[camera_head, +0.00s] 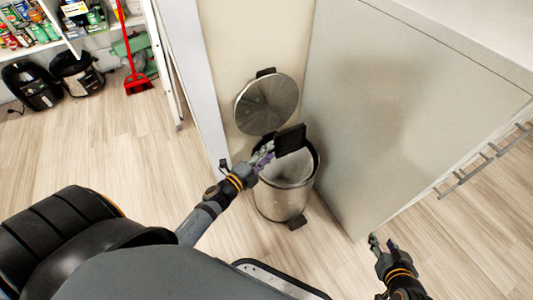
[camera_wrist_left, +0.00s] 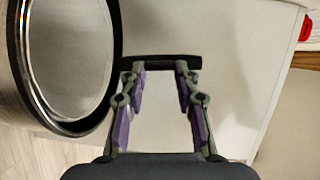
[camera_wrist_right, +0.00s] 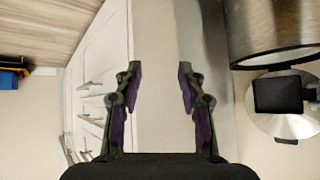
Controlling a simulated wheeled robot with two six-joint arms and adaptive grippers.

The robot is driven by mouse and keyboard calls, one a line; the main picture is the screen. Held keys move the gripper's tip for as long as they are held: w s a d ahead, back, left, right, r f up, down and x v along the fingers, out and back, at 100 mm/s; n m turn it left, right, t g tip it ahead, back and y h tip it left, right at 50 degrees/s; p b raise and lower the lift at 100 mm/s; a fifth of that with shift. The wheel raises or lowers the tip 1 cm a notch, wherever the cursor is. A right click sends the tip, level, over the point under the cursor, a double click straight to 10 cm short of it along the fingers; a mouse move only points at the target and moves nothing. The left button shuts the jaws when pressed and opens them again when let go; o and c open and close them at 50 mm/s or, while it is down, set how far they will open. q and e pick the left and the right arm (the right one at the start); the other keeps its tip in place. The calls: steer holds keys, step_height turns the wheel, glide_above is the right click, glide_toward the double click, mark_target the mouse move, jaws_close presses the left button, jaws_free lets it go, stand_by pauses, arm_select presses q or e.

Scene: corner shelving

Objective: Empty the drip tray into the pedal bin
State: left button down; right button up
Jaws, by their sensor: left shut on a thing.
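The steel pedal bin (camera_head: 285,202) stands on the floor against the wall, its round lid (camera_head: 267,103) raised. My left gripper (camera_head: 265,156) is shut on the black drip tray (camera_head: 291,139), above the back of the bin's opening. The tray is tilted steeply; whether anything is in it cannot be seen. In the left wrist view the tray (camera_wrist_left: 160,62) is a thin dark bar across my fingertips. My right gripper (camera_head: 383,244) is open and empty, low at the right; the right wrist view also shows its parted fingers (camera_wrist_right: 157,76).
A large pale cabinet panel (camera_head: 400,110) rises right of the bin, with bar handles (camera_head: 478,168) on its front. A white upright (camera_head: 192,75) is left of the bin. A red broom (camera_head: 137,83) and stocked shelves (camera_head: 35,38) are at the far left. The left floor is open.

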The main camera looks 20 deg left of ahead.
steer(key=s+f+g+p, duration=0.1)
steer(key=s+f+g, duration=0.45)
steer(key=s, duration=0.35)
arm_select(q)
steer(key=n+g+p, duration=0.1)
steer(key=n+p, duration=0.1)
steer(key=p, duration=0.4)
steer(key=shift+r, duration=0.2)
arm_select(e)
step_height(320, 180, up, 7)
steer(key=s+d+g+h, duration=0.1)
steer(key=g, duration=0.1)
steer(key=shift+s+d+f+g, duration=0.15)
steer(key=shift+s+d+g, duration=0.05)
steer(key=shift+d+g, duration=0.2)
